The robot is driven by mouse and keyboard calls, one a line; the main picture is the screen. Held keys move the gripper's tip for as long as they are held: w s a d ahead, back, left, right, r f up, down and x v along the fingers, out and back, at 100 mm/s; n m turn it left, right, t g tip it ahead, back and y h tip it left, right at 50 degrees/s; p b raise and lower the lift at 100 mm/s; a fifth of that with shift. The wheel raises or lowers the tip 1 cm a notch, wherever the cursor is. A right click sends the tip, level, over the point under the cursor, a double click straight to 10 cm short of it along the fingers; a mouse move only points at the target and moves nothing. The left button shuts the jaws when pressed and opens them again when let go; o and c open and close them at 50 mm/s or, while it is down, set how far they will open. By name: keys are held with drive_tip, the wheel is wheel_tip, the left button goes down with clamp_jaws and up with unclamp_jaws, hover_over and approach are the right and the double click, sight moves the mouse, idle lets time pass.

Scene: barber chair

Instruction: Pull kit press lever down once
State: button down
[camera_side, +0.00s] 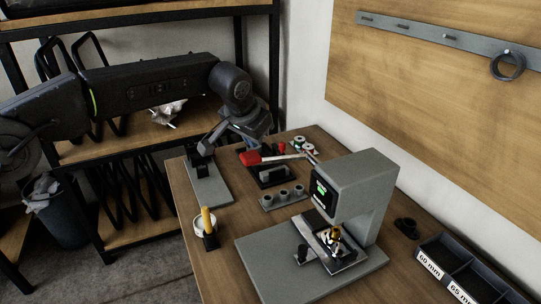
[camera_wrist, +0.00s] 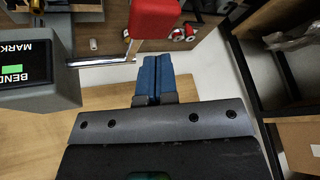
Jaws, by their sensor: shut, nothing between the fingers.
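The grey press (camera_side: 362,180) stands on a grey base plate on the wooden table, with a small green-lit display on its front. Its lever (camera_side: 288,157) reaches out to the left, roughly level, and ends in a red handle (camera_side: 251,159). The red handle also shows at the top of the wrist view (camera_wrist: 153,18). My gripper (camera_wrist: 154,58) is shut and empty, its blue fingers together and pointing at the handle. In the side view it is just above and behind the handle, partly hidden by my wrist. I cannot tell whether the fingertips touch the handle.
A grey-plated fixture (camera_side: 211,186) stands left of the lever, with a round dish holding a yellow-handled item (camera_side: 208,222) in front. A small grey block with several posts (camera_side: 283,199) lies below the lever. Labelled bins (camera_side: 470,268) stand at right. A dark shelf rack is behind.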

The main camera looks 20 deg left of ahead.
drive_tip(key=shift+f, duration=0.1)
drive_tip(key=shift+s+a+f, duration=0.1)
drive_tip(key=shift+a+f, duration=0.05)
drive_tip(key=shift+f, duration=0.35)
drive_tip(key=shift+s+a+f, duration=0.1)
drive_tip(key=shift+f, duration=0.35)
drive_tip(key=shift+s+a+f, duration=0.15)
drive_tip(key=shift+f, duration=1.25)
drive_tip(key=shift+s+a+f, duration=0.1)
drive_tip(key=shift+s+f, duration=0.05)
drive_tip(key=shift+f, duration=1.25)
drive_tip(key=shift+w+d+r, duration=0.15)
drive_tip(key=shift+d+r, duration=0.05)
drive_tip(key=shift+r, duration=1.15)
drive_tip(key=shift+w+d+r, duration=0.15)
drive_tip(key=shift+r, duration=1.2)
drive_tip(key=shift+w+d+r, duration=0.2)
drive_tip(key=shift+r, duration=0.75)
drive_tip(key=shift+w+d+r, duration=0.2)
drive_tip(key=shift+w+r, duration=0.05)
drive_tip(key=shift+r, duration=0.75)
drive_tip(key=shift+w+d+r, duration=0.2)
drive_tip(key=shift+r, duration=0.85)
